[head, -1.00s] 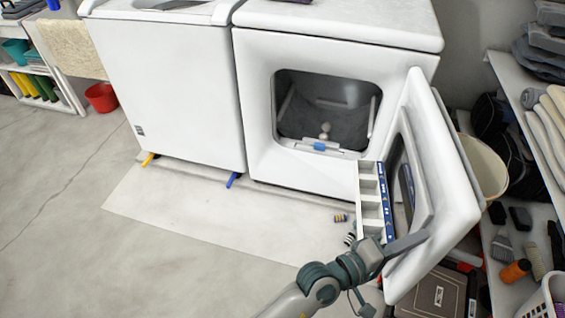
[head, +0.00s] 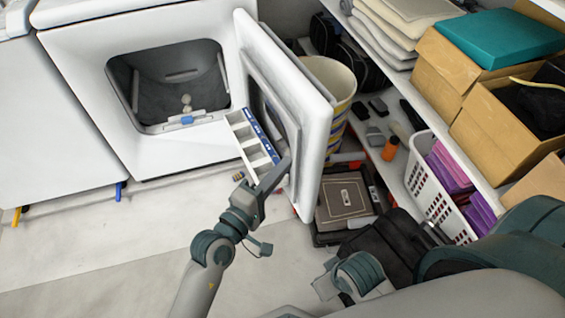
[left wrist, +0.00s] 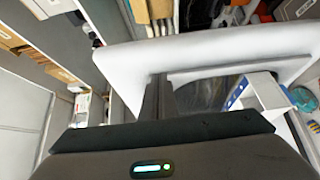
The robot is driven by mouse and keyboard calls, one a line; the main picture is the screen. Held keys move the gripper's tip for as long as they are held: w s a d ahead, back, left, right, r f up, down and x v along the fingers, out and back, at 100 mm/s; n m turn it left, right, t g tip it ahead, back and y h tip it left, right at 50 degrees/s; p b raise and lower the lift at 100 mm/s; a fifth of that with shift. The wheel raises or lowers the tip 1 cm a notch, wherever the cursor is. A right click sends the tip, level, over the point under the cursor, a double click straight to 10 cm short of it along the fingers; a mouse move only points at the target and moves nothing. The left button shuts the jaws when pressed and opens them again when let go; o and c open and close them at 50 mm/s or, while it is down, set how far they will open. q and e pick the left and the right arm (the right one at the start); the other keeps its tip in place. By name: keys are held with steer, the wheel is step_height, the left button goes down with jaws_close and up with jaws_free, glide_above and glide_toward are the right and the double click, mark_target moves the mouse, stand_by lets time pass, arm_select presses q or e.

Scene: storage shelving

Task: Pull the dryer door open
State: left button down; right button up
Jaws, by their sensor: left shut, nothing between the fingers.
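The dryer (head: 150,60) is white, with its dark drum opening (head: 185,90) exposed. Its door (head: 300,95) stands wide open, swung out to the right on its hinge. My left gripper (head: 278,176) is shut and empty at the inner face of the door, close to its lower free edge. In the left wrist view the shut fingers (left wrist: 158,98) reach up against the inner side of the white door (left wrist: 215,50). I cannot tell whether they touch it.
A white compartment tray (head: 245,140) with a blue edge is beside the inner door. Behind the door stands a striped bin (head: 340,90). Shelves at the right hold cardboard boxes (head: 500,125) and a white basket (head: 430,185). A dark case (head: 345,195) lies on the floor. Floor at the left is clear.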

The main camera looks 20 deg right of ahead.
arm_select(q)
steer(key=s+a, duration=0.1)
steer(key=s, duration=0.7)
steer(key=shift+a, duration=0.2)
steer(key=shift+w, duration=0.1)
